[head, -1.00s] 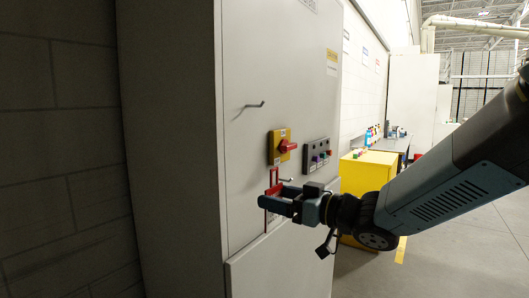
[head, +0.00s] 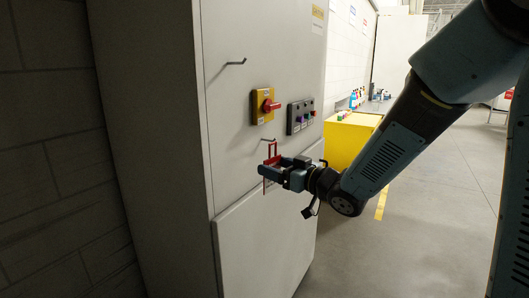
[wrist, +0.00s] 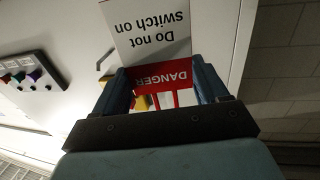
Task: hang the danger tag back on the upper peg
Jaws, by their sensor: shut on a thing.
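The danger tag (head: 272,150) has a red loop that stands above my gripper (head: 266,171) in the head view. In the wrist view the tag (wrist: 157,38) is upside down, with a red DANGER band and a white "Do not switch on" part. My gripper (wrist: 165,88) is shut on the tag around the red band. The upper peg (head: 236,63) is a bare thin hook on the grey cabinet door, well above and left of my gripper. The lower peg (head: 267,140) is just above the tag's loop. I cannot tell how far the tag is from the door.
A yellow plate with a red rotary switch (head: 265,105) sits between the two peg heights. A dark button panel (head: 300,116) is to its right and shows in the wrist view too (wrist: 30,78). A yellow cabinet (head: 347,141) stands behind. Floor at right is clear.

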